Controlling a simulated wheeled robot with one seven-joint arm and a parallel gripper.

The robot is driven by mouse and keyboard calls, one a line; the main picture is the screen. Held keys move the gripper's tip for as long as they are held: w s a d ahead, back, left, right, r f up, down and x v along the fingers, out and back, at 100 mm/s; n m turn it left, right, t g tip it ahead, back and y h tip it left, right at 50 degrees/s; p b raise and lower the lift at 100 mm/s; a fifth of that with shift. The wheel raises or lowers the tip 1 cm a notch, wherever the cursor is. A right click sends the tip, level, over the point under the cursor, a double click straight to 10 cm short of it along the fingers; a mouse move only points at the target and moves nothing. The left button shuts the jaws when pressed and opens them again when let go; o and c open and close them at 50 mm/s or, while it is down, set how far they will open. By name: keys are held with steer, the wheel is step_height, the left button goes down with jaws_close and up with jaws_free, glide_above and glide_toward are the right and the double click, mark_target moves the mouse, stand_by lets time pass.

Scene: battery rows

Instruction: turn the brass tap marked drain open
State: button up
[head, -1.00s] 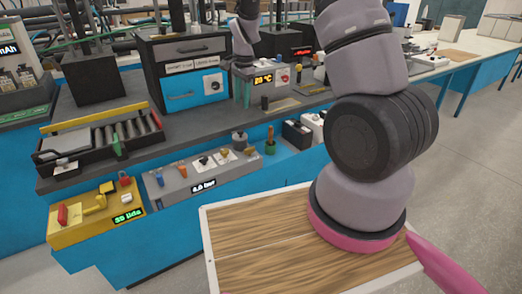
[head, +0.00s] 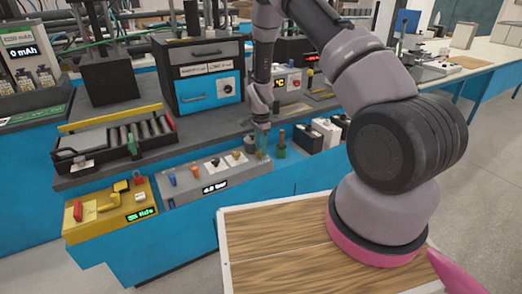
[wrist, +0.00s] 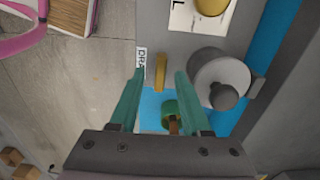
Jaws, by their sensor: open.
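The brass tap (wrist: 160,73) shows in the wrist view as a narrow yellow bar, pointing up and down the picture. A white label (wrist: 141,62), partly hidden by a finger and reading "DRA", lies just left of it. My gripper (wrist: 159,78) is open, with a teal finger on each side of the tap and a gap to it on both sides. I cannot tell how deep the fingertips reach. In the head view my gripper (head: 262,146) is over the right end of the grey panel (head: 200,186), and its fingers hide the tap there.
A grey round knob (wrist: 220,82) stands close right of the right finger. A green object with a brown top (wrist: 170,114) is below the tap. A yellow box (head: 108,220) with a red switch stands left of the panel. Small black and white boxes (head: 318,133) stand to the right.

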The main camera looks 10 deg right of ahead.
steer(key=shift+f, duration=0.6)
jaws_close()
